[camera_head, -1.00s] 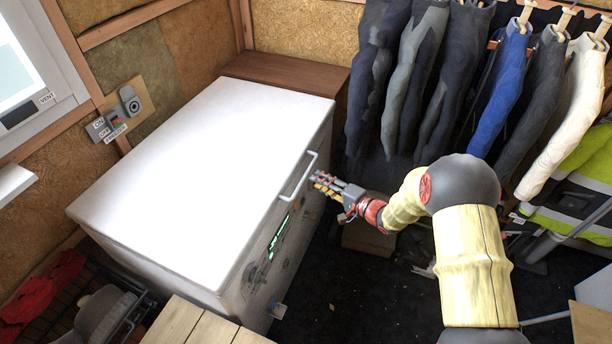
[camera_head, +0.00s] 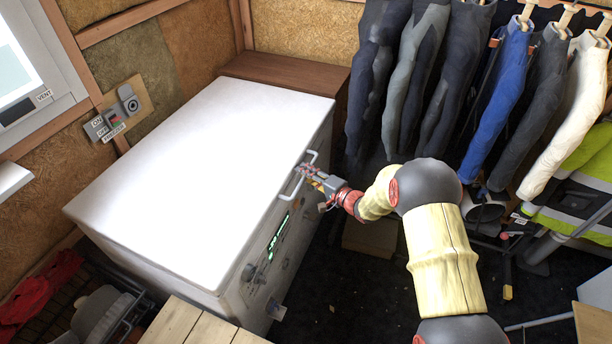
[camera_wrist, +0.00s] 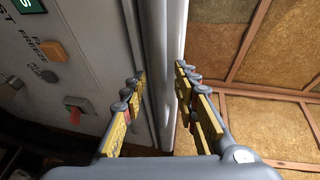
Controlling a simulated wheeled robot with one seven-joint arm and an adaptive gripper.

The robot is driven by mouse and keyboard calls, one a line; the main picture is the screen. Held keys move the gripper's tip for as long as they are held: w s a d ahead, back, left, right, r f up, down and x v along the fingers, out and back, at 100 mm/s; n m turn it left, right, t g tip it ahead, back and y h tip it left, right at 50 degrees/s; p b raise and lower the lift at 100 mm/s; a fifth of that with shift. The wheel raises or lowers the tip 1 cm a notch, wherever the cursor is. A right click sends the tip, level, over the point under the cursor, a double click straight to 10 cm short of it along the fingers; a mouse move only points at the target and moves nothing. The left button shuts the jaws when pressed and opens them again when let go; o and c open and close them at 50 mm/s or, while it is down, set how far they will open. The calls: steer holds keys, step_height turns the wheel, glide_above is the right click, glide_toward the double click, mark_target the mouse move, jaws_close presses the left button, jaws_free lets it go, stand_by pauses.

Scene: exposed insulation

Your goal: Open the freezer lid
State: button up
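The white chest freezer (camera_head: 200,170) stands with its lid (camera_head: 210,150) down, lying flat. A pale bar handle (camera_head: 291,188) sits at the lid's right edge, above the green display on the front panel. My gripper (camera_head: 306,174) is at the handle's middle. In the wrist view my gripper (camera_wrist: 162,95) has its two yellow-padded fingers apart, one on each side of the handle bar (camera_wrist: 165,70). Gaps show between the fingers and the bar, so it is around the handle and not closed on it. The front panel with buttons (camera_wrist: 55,60) shows at left.
Hanging suits (camera_head: 430,80) fill the back right. A wooden slatted surface (camera_head: 195,325) stands at the near side of the freezer. A wall switch box (camera_head: 112,118) is at left. A dark wood block (camera_head: 285,73) is behind the freezer. Dark floor lies below the arm.

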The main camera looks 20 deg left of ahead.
steer(key=shift+c, duration=0.8)
jaws_close()
